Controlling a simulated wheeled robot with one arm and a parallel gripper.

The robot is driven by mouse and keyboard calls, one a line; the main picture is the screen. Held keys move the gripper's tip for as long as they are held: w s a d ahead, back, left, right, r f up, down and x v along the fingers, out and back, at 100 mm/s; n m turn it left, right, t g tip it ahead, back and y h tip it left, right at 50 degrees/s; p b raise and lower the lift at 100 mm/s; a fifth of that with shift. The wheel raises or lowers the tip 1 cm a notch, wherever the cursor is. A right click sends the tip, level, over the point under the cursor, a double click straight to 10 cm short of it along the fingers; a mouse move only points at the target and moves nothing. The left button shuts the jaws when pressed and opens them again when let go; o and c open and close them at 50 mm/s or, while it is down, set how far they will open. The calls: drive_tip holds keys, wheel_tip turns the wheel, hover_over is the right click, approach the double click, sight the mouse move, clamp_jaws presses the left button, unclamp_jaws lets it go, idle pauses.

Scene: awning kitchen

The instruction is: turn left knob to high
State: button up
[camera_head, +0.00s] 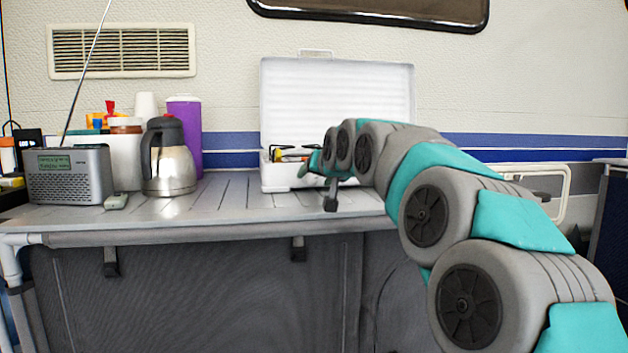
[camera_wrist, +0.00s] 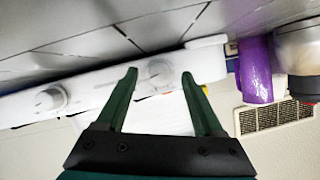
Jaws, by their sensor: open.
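A white camp stove (camera_head: 274,177) with a raised lid (camera_head: 335,95) stands on the table. The wrist view is upside down and shows the stove's front panel (camera_wrist: 100,83) with two pale round knobs. The left knob (camera_wrist: 158,73) is on the right there, close to the purple container. The other knob (camera_wrist: 50,98) is farther left. My gripper (camera_wrist: 160,74) is open, and its two green fingers appear on either side of the left knob. I cannot tell whether they touch it. In the head view my gripper (camera_head: 309,164) is at the stove front, and my arm hides the knobs.
A purple container (camera_head: 187,135), a steel jug (camera_head: 169,160) and a grey radio (camera_head: 70,174) stand left of the stove. A small grey object (camera_head: 116,201) lies before the jug. The table (camera_head: 235,205) is clear between jug and stove.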

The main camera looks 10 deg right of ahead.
drive_tip(key=shift+x, duration=0.8)
drive_tip(key=shift+r, duration=0.1)
clamp_jaws()
